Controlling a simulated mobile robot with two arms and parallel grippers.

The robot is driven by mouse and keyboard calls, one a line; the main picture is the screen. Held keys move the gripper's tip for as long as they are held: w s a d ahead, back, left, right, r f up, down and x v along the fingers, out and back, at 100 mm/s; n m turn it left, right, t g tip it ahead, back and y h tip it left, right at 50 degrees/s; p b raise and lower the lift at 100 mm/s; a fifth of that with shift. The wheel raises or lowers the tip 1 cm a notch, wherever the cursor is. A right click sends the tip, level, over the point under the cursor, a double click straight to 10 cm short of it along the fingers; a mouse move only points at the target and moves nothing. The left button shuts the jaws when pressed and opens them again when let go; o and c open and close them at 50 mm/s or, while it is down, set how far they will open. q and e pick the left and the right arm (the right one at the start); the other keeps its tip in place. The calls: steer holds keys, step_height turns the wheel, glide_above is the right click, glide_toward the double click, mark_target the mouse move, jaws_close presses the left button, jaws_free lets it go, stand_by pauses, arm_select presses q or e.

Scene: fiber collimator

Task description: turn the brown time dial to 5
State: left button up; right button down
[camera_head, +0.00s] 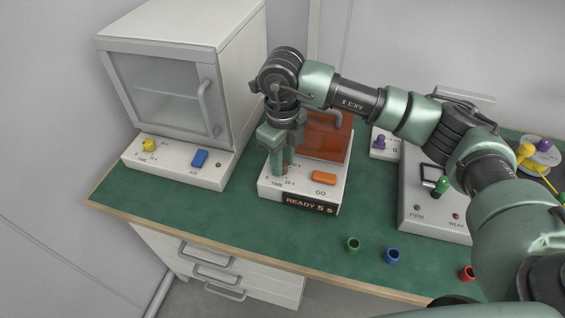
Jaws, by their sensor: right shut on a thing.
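The brown time dial sits on the small white unit (330,191) with the orange-brown door (325,137). The dial is almost fully hidden behind my right gripper (281,168), which points down at the "TIME" scale and is shut on it. The scale's small numbers are partly covered and hard to read. The unit's front display (310,206) reads "READY 5 s". An orange button (324,177) marked "GO" is right of the dial. My left gripper is not in view.
A white cabinet (180,75) with a yellow dial (149,145) and blue button (199,158) stands left. A grey panel (420,215) with a green-topped lever (441,185) stands right. Green, blue and red rings (353,244) lie near the front edge.

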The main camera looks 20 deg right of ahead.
steer(key=shift+m+b, duration=0.3)
steer(key=shift+m, duration=0.6)
steer(key=shift+r, duration=0.1)
steer(key=c, duration=1.1)
jaws_free()
step_height(320, 180, up, 8)
steer(key=shift+f+b, duration=0.15)
steer(key=shift+b, duration=0.25)
